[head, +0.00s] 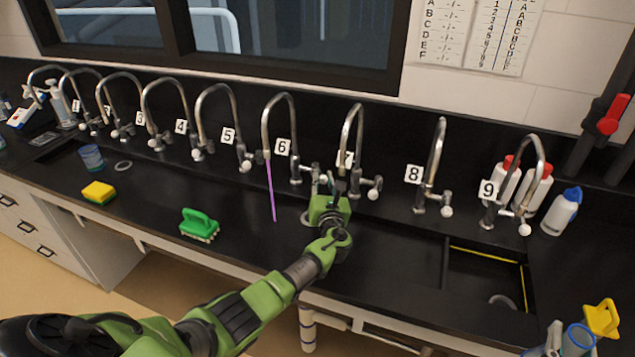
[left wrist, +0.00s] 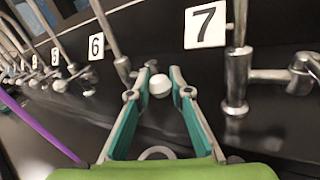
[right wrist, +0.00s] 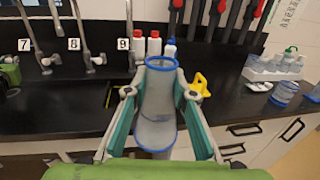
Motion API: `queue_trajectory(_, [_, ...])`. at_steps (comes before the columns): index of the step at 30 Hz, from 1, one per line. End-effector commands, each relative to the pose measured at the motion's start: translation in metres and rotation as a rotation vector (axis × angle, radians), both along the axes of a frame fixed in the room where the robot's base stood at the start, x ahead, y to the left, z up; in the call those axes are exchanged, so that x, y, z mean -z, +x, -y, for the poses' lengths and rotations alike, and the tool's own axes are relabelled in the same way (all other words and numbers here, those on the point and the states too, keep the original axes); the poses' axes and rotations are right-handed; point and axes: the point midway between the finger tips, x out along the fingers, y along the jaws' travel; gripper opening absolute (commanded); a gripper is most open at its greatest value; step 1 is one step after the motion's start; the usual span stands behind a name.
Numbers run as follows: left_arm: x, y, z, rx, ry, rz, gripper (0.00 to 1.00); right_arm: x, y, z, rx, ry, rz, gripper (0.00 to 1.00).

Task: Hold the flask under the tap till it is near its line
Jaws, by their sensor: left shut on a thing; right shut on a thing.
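Tap 6 (head: 294,150) runs a thin purple stream (head: 270,190) from its spout down to the black sink. My left gripper (head: 322,182) is shut on the white knob (left wrist: 160,85) of tap 6, just left of the number 7 plate. My right gripper (right wrist: 160,92) is shut on the clear, blue-rimmed flask (right wrist: 157,105), off to the right and away from the stream. The flask's top shows at the lower right of the head view (head: 578,338). It looks empty; its line cannot be made out.
Other numbered taps stand in a row along the back, including tap 7 (head: 347,150) and tap 8 (head: 434,165). A green brush (head: 199,224), a yellow sponge (head: 98,192) and a blue beaker (head: 91,157) sit left. A yellow object (head: 602,318) and bottles (head: 561,212) are at right.

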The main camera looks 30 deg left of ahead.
Motion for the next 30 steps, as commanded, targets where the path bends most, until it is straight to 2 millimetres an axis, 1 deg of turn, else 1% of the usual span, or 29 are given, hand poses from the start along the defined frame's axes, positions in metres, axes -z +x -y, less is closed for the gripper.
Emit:
queue_trajectory(1, [0.004,0.003,0.004,-0.023,-0.001,0.002,0.00,0.009,0.000,0.000,0.000,0.000,0.000,0.06])
queue_trajectory(9, [0.003,0.009,0.008,-0.123,0.002,0.000,0.00,0.025,0.000,0.000,0.000,0.000,0.000,0.06])
queue_trajectory(25, [-0.001,0.010,0.008,-0.149,0.001,0.001,0.00,0.027,0.000,0.000,0.000,0.000,0.000,0.06])
queue_trajectory(26, [-0.001,0.010,0.008,-0.149,0.001,0.001,0.21,0.027,0.000,0.000,0.000,0.000,0.000,0.06])
queue_trajectory(27, [-0.001,0.010,0.008,-0.149,0.001,0.001,0.32,0.027,0.000,0.000,0.000,0.000,0.000,0.06])
queue_trajectory(28, [-0.001,0.010,0.008,-0.149,0.001,0.001,0.37,0.027,0.000,0.000,0.000,0.000,0.000,0.06])
queue_trajectory(30, [-0.001,0.010,0.008,-0.149,0.001,0.001,0.37,0.027,0.000,0.000,0.000,0.000,0.000,0.06])
